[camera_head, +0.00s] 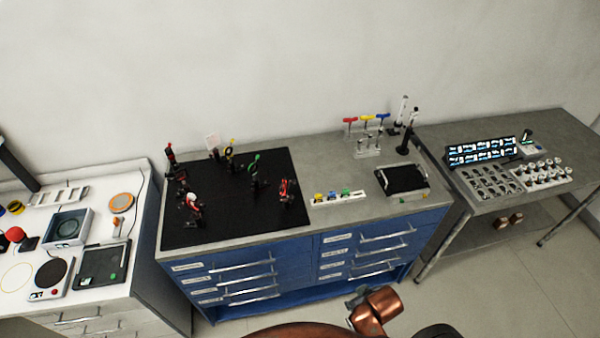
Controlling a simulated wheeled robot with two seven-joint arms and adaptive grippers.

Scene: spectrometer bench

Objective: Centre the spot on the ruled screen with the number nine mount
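A black breadboard (235,218) lies on the left half of the blue-fronted bench, with several small optic mounts on posts. A pale card (212,141) stands at its back edge and looks like the screen; its ruling and any spot are too small to make out. A red-and-white mount (193,203) stands at the left, a red mount (287,190) at the right, a green-topped mount (254,161) and a yellow ringed mount (230,150) towards the back. No number is legible, so I cannot tell which is number nine. Neither gripper shows.
Right of the board are a strip of coloured knobs (338,197), a rack of coloured T-handled tools (367,137) and a black-topped tray (403,180). A white bench (120,265) is at left, a grey table (440,146) at right. My copper-coloured arm parts show at the bottom.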

